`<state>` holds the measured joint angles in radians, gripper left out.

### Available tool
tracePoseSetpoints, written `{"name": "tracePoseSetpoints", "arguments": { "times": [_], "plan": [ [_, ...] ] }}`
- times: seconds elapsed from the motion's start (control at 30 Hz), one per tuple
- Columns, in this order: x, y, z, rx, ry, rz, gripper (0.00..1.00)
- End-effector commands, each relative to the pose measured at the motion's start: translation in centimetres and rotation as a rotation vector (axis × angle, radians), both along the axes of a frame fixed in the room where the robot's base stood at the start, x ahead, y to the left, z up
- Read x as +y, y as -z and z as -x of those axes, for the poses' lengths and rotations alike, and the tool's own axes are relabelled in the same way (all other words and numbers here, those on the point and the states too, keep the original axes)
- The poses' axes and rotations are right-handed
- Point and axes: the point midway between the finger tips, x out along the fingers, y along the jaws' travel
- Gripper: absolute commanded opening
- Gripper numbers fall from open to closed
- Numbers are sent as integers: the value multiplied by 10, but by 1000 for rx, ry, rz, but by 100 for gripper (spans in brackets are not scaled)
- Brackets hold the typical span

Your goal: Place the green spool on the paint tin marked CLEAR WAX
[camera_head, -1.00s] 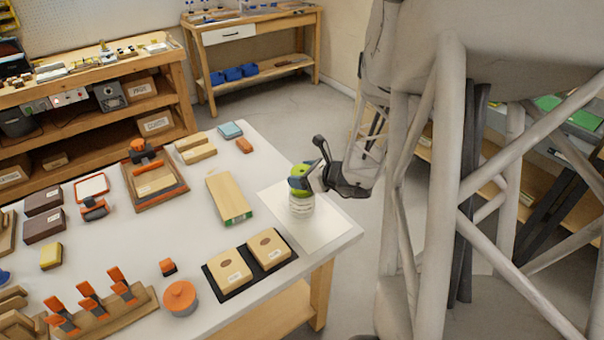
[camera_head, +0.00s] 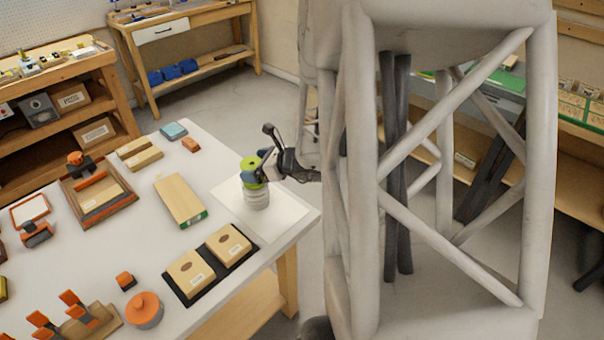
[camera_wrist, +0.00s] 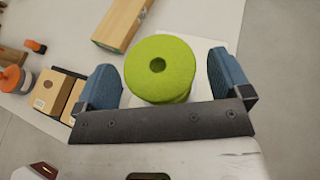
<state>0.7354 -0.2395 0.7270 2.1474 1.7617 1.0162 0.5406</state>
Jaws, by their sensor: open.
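The green spool (camera_wrist: 160,68) lies between the two blue fingers of my gripper (camera_wrist: 165,84) in the wrist view, with a gap on each side. In the head view the green spool (camera_head: 250,163) sits on top of a pale tin (camera_head: 256,198), and my gripper (camera_head: 262,170) is around it from the right. The tin stands upright on a white sheet; its marking is too small to read. In the wrist view the spool hides the tin. My gripper is open.
A wooden block with a green end (camera_head: 180,200) lies left of the tin. A black tray (camera_head: 212,264) with two wooden blocks is in front. An orange round-lidded pot (camera_head: 144,310) stands near the front edge. The white sheet (camera_head: 283,217) is bare around the tin.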

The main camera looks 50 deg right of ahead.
Motion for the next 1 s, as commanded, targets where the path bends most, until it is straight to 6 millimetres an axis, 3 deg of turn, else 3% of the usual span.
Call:
{"name": "tracePoseSetpoints", "arguments": {
  "times": [0.33, 1.0],
  "plan": [
    [-13, -14, 32, 0, 2, 1, 96],
    [-37, -12, 91, 1, 1, 0, 96]
  ]
}}
